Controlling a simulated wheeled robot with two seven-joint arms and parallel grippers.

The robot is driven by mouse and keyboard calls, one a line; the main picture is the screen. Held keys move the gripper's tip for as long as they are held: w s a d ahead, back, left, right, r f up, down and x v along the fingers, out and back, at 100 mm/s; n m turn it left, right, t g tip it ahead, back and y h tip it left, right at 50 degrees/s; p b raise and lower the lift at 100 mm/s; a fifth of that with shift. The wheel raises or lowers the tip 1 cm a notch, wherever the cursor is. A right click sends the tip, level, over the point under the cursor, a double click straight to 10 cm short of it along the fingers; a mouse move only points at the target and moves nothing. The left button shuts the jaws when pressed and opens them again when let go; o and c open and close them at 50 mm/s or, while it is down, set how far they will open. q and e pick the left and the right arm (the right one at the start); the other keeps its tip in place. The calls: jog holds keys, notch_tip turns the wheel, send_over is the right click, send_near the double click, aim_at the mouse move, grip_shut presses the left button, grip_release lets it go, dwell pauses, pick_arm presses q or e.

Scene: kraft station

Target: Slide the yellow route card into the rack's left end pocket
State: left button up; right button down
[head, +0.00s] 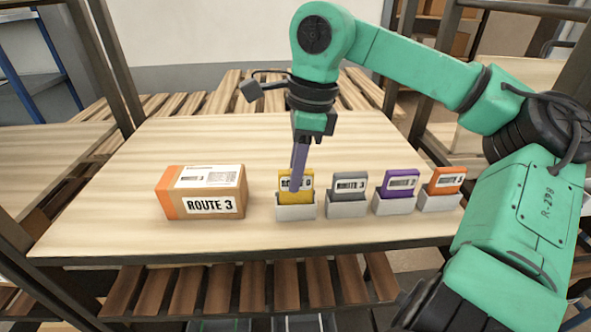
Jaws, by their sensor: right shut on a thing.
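The yellow route card (284,197) stands upright in the leftmost white pocket (296,212) of the rack, with its lower part hidden by the pocket wall. My right gripper (297,184) reaches down from above and is shut on the yellow card, covering part of its label. Whether the card rests on the pocket's bottom cannot be seen. My left gripper is not in view.
Grey (349,185), purple (400,184) and orange (446,181) cards stand in the pockets to the right. A cardboard box (202,192) labelled ROUTE 3 sits left of the rack. The wooden table (120,215) is clear behind and at the far left.

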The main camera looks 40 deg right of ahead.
jog(key=c, duration=0.7)
grip_release()
jog(key=shift+c, duration=0.2)
notch_tip(320, 180, up, 14)
jog(key=s+d, duration=0.1)
jog(key=d, duration=0.1)
jog(key=shift+s+r, duration=0.2)
jog(key=shift+a+f, duration=0.1)
